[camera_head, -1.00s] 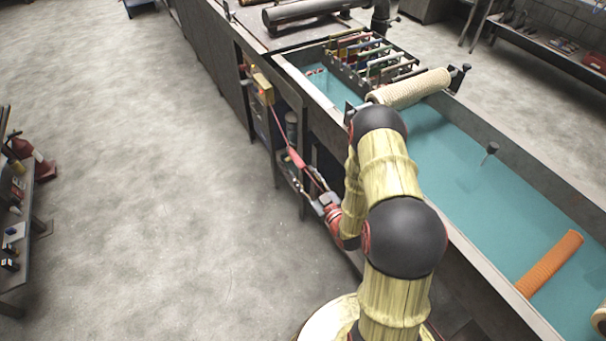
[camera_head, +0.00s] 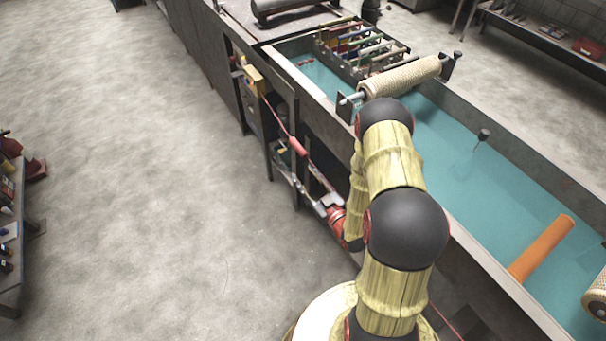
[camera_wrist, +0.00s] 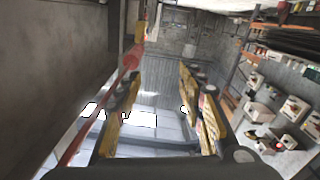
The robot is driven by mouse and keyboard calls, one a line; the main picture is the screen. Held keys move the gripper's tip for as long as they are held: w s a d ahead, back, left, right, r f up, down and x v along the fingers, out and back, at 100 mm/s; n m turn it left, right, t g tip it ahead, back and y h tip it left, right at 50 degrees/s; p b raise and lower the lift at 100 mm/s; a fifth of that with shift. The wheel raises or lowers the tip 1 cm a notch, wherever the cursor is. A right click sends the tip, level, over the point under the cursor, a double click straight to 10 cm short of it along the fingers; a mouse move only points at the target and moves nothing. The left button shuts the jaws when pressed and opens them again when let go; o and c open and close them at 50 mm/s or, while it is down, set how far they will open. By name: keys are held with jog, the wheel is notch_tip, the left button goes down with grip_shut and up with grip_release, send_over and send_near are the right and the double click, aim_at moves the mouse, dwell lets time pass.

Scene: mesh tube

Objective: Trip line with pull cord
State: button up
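The pull cord is a thin red line (camera_head: 277,117) that runs from a yellow box (camera_head: 254,79) on the side of the long tank line down towards the front right. A thicker red grip piece (camera_head: 298,147) sits on it. In the wrist view the cord (camera_wrist: 92,120), the red piece (camera_wrist: 130,61) and the yellow box (camera_wrist: 140,32) show at upper left. My gripper (camera_head: 326,202) is low beside the tank's left side. In the wrist view its yellow-black fingers (camera_wrist: 163,100) stand apart with no object between them. The cord passes left of the left finger; contact cannot be told.
The tank (camera_head: 470,165) holds teal liquid, a mesh roller (camera_head: 405,77) and an orange tube (camera_head: 541,248). Its frame and legs stand close right of my gripper. A bench with items (camera_head: 12,225) is at far left. The floor (camera_head: 140,170) between is clear.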

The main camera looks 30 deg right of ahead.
jog(key=shift+s, duration=2.15)
jog(key=shift+f, duration=0.1)
jog(key=s+d+f+m+g, duration=0.1)
jog(key=s+f+g, duration=0.45)
jog(key=f, duration=0.25)
jog(key=s+d+f+m+g, duration=0.1)
jog(key=s+d+f+g, duration=0.1)
jog(key=s+f+g, duration=0.5)
notch_tip(320, 180, up, 11)
jog(key=s+d+m+g+h, duration=0.1)
jog(key=s+m+g+h, duration=0.1)
jog(key=g, duration=0.2)
jog(key=s+a+r+t, duration=0.1)
jog(key=a+r, duration=0.5)
jog(key=r, duration=0.6)
jog(key=s+a+r+n+t+y, duration=0.1)
jog(key=a+r, duration=0.5)
jog(key=r, duration=0.6)
jog(key=s+a+r+t, duration=0.2)
jog(key=a+r, duration=0.5)
jog(key=r, duration=0.5)
jog(key=shift+s, duration=0.85)
